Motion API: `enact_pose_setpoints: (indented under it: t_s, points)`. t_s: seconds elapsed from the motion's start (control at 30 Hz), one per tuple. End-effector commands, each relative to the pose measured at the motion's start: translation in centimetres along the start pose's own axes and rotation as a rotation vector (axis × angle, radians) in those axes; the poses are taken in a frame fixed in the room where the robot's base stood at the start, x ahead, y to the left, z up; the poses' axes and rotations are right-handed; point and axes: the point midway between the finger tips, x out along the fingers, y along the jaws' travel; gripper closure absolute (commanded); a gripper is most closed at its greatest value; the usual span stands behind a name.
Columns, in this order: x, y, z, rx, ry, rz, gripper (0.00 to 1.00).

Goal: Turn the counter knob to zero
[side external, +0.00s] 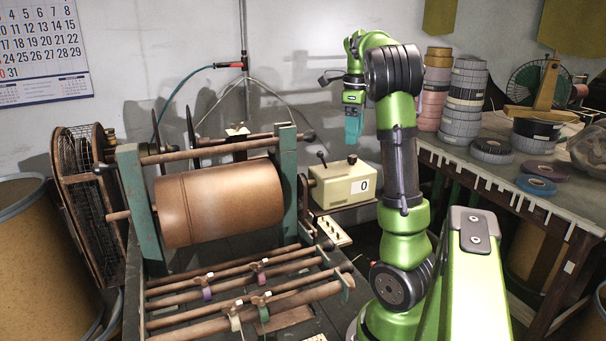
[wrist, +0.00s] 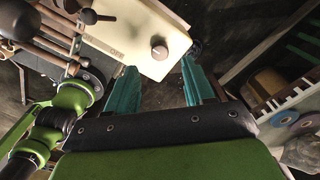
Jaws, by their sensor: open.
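The cream counter box (side external: 340,186) stands right of the copper-brown drum in the side view, and its front display reads 0. A small round knob (side external: 352,159) is on its top. In the wrist view the grey knob (wrist: 158,52) sits on the pale top of the counter box (wrist: 130,40), with "OFF" lettering to its left. My gripper (side external: 353,140) points down above the knob in the side view. In the wrist view its teal fingers (wrist: 159,72) are apart, with the knob roughly between and just beyond the tips. It looks empty and apart from the knob.
A black-tipped lever (side external: 321,157) rises from the box's left side. The winding drum (side external: 220,203) and its green frame (side external: 289,185) stand left. A bench (side external: 480,185) with stacked tape rolls (side external: 465,100) is on the right. The air around my gripper looks clear.

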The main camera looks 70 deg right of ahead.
Motion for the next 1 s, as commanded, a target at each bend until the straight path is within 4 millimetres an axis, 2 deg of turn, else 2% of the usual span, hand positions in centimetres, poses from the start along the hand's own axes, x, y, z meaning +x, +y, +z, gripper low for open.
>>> enact_pose_setpoints:
  t_s: [0.1,0.4,0.63,1.0]
  points:
    - [-3.1,-0.1,0.0,0.003,-0.001,-0.006,0.47]
    - [-9.0,-0.1,-0.1,0.003,0.000,-0.006,0.47]
    - [-10.9,-0.1,-0.1,0.001,0.002,-0.002,0.47]
    - [-11.4,0.0,0.0,0.001,-0.001,0.000,0.47]
